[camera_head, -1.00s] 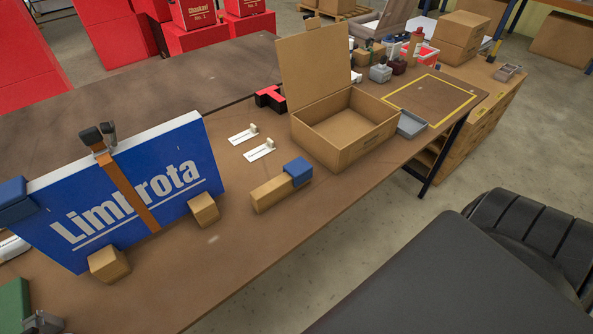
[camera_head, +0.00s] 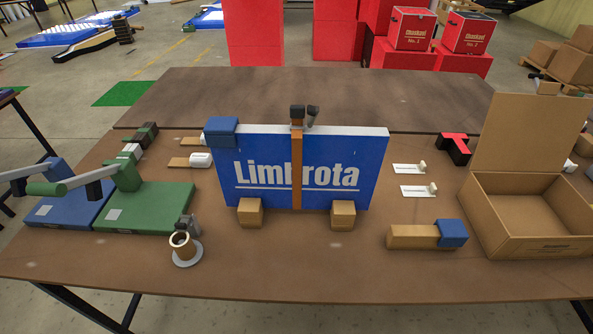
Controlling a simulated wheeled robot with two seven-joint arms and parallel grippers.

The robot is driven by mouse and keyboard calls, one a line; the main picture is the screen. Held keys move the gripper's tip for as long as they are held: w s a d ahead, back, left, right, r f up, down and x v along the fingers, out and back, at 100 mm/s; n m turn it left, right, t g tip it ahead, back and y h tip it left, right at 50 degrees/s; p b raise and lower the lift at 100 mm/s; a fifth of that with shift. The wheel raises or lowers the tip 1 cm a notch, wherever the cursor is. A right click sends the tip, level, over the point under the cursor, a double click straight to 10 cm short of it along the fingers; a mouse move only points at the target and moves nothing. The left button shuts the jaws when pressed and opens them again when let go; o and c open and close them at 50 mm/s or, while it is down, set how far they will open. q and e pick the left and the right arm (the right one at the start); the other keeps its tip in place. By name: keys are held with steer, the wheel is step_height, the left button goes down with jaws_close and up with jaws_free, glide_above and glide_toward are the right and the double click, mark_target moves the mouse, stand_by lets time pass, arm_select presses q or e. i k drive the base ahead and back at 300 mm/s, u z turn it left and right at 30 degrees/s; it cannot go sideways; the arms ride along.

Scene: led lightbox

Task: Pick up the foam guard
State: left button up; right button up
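Two blue corner pieces look like foam guards, though no label confirms this. One blue corner piece (camera_head: 222,132) sits over the upper left corner of the Limbrota lightbox (camera_head: 262,160). The other blue corner piece (camera_head: 452,233) sits on the right end of a tan block (camera_head: 408,237) on the table, left of the open cardboard box. Neither of my grippers shows in the head view.
An open cardboard box (camera_head: 533,247) stands at the table's right. Green (camera_head: 150,210) and blue (camera_head: 60,212) bases with lever arms stand at the left. A ringed holder (camera_head: 186,256) is near the front. The front middle of the table (camera_head: 300,265) is clear.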

mark_target(454, 233)
steer(key=u, duration=0.35)
steer(key=k, duration=0.95)
steer(key=z, duration=2.1)
